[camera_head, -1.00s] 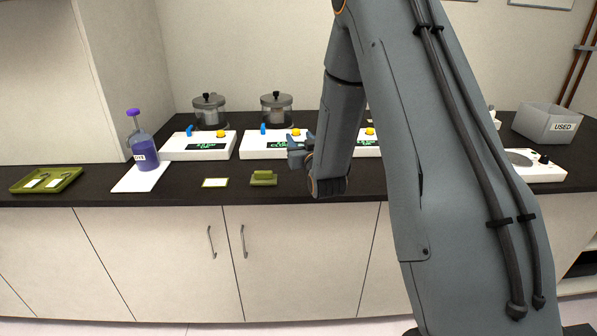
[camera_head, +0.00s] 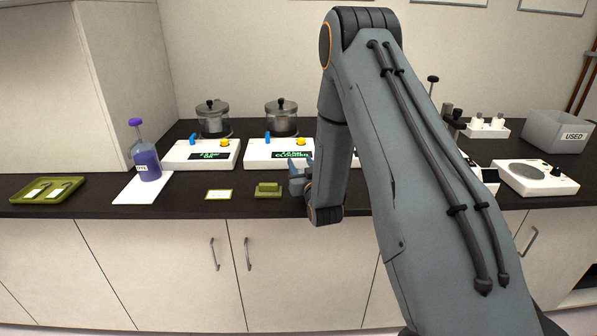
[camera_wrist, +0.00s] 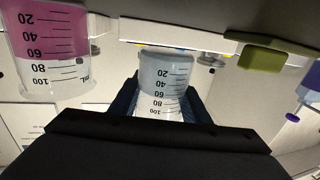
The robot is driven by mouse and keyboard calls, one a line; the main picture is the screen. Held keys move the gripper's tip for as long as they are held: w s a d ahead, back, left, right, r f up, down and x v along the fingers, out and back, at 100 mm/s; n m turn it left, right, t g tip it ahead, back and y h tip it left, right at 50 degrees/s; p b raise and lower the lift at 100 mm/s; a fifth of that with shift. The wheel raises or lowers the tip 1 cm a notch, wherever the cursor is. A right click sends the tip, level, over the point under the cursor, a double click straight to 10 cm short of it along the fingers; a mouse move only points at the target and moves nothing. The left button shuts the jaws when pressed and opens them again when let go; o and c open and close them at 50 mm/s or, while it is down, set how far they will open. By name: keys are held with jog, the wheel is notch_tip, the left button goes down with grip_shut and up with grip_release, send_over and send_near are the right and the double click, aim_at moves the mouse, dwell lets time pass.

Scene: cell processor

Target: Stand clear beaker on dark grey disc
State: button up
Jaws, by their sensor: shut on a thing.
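The clear beaker (camera_wrist: 165,75), with dark graduation marks and clear liquid, shows upside down in the wrist view. My gripper (camera_wrist: 162,108) is shut on it, with one dark blue finger on each side. In the head view my gripper (camera_head: 300,180) is over the front part of the counter, just right of a green block; the beaker cannot be made out there. The dark grey disc (camera_head: 526,171) is the round top of a white device at the right of the counter, well right of my gripper. The disc looks bare.
A beaker of pink liquid (camera_wrist: 45,40) is beside the held one in the wrist view. The green block (camera_head: 268,190), a small card (camera_head: 219,194), a purple flask (camera_head: 147,165) and a green tray (camera_head: 72,188) are left. A grey USED bin (camera_head: 556,133) stands behind the disc.

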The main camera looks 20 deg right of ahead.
aim_at(300, 172)
jog(key=shift+f+p, duration=0.3)
jog(key=shift+f, duration=1.1)
jog(key=shift+f, duration=0.15)
jog(key=o, duration=1.5)
